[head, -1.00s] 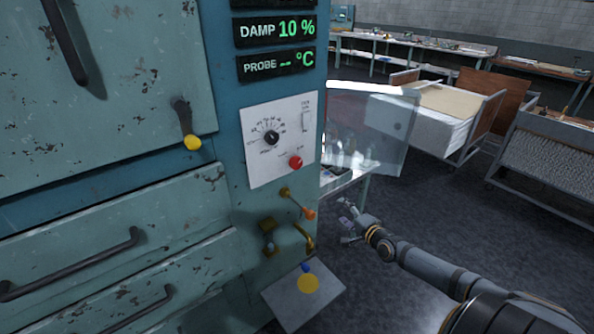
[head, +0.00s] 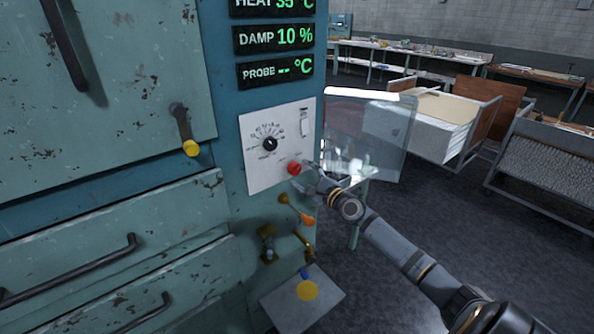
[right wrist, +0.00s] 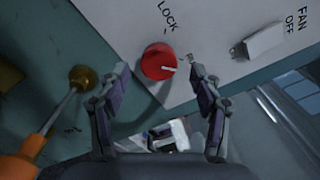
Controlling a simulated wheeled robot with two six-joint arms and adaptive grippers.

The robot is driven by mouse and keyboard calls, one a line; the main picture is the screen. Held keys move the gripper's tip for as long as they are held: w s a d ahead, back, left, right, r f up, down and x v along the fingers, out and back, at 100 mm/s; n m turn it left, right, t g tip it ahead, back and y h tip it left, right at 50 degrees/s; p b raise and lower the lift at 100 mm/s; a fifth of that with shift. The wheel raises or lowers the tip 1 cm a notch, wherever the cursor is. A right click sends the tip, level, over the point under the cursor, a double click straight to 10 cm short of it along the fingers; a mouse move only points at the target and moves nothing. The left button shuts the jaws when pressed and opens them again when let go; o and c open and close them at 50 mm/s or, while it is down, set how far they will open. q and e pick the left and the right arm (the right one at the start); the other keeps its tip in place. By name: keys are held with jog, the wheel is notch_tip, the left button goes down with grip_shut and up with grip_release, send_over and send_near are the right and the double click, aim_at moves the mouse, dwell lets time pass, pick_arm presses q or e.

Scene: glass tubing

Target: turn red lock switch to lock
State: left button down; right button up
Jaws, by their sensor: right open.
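The red lock switch (head: 294,168) is a round knob low on the white control plate of the teal cabinet. My right gripper (head: 303,176) is open at the knob. In the right wrist view its two fingertips (right wrist: 160,72) stand on either side of the knob, with gaps showing; I cannot tell how deep they reach. My left gripper is not in view.
A black dial (head: 270,143) and a FAN switch (right wrist: 262,38) share the plate. A clear panel (head: 370,130) stands right of the cabinet. Open floor lies to the right.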

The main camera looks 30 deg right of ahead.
aim_at(296, 171)
jog(key=shift+w+a+f, duration=0.1)
jog(key=shift+w+a, duration=0.05)
jog(key=shift+w, duration=0.7)
jog(key=shift+w+a, duration=0.1)
jog(key=shift+w, duration=0.75)
jog(key=shift+c, duration=0.2)
jog(key=c, duration=1.1)
